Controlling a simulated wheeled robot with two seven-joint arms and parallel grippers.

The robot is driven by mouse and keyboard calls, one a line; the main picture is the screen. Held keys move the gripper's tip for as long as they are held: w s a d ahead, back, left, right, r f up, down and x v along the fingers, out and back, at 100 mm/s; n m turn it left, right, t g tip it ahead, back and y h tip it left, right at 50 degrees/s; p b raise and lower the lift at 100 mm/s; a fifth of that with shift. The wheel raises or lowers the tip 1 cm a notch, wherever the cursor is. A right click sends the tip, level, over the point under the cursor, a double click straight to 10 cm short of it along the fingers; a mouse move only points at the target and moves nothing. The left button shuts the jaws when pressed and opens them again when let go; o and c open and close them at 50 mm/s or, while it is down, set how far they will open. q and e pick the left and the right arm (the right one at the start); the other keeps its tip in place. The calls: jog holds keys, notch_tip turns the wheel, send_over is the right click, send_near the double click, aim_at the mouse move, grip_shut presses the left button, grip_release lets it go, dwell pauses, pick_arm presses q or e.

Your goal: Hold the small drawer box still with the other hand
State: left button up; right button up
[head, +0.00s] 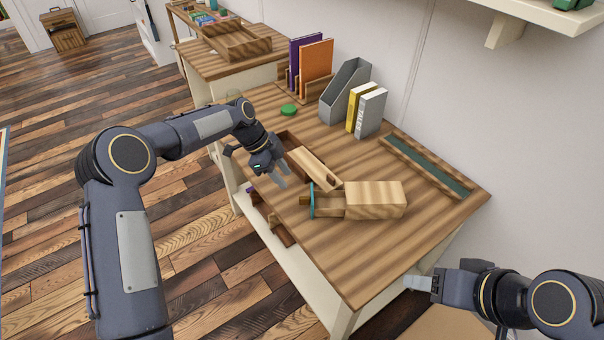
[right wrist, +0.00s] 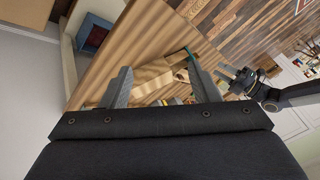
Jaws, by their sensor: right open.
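The small drawer box (head: 376,199) is pale striped wood and sits on the plank table. Its drawer (head: 330,205) sticks out to the left, with a teal piece (head: 311,200) at its front end. My left gripper (head: 275,178) hangs over the table left of the drawer, apart from it; its jaw gap is unclear. My right gripper (head: 418,283) is by the table's near right edge, apart from the box. In the right wrist view its fingers (right wrist: 160,72) are spread and empty, with the drawer box (right wrist: 154,77) beyond them.
A light wooden piece (head: 314,167) lies behind the drawer. A grey file holder (head: 345,92), upright books (head: 370,113), a green disc (head: 289,109) and a long green-lined tray (head: 428,165) stand farther back. The table (head: 365,250) is clear in front of the box.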

jog(key=shift+o, duration=1.1)
jog(key=shift+w+d, duration=0.1)
jog(key=shift+w, duration=0.05)
jog(key=o, duration=0.7)
jog(key=w+n, duration=0.1)
jog(key=w, duration=0.1)
jog(key=w+r+n, duration=0.1)
jog(key=w, duration=0.1)
jog(key=w+d+r+n+g, duration=0.1)
jog(key=w, duration=0.2)
jog(key=shift+d+r+n, duration=0.1)
jog(key=shift+r+n, duration=0.1)
jog(key=shift+n, duration=0.2)
jog(key=n+g+h, duration=0.4)
jog(key=n+g, duration=0.1)
jog(key=n, duration=1.1)
send_near(351, 200)
jog(key=f, duration=0.1)
jog(key=w+f, duration=0.1)
jog(key=f, duration=0.1)
jog(key=w+d+f, duration=0.1)
jog(key=f, duration=0.1)
jog(key=shift+w+f, duration=0.15)
jog(key=shift+f, duration=0.05)
jog(key=shift+a+f, duration=0.15)
jog(key=shift+f, duration=0.55)
jog(key=shift+w+f, duration=0.1)
jog(key=shift+f, duration=3.35)
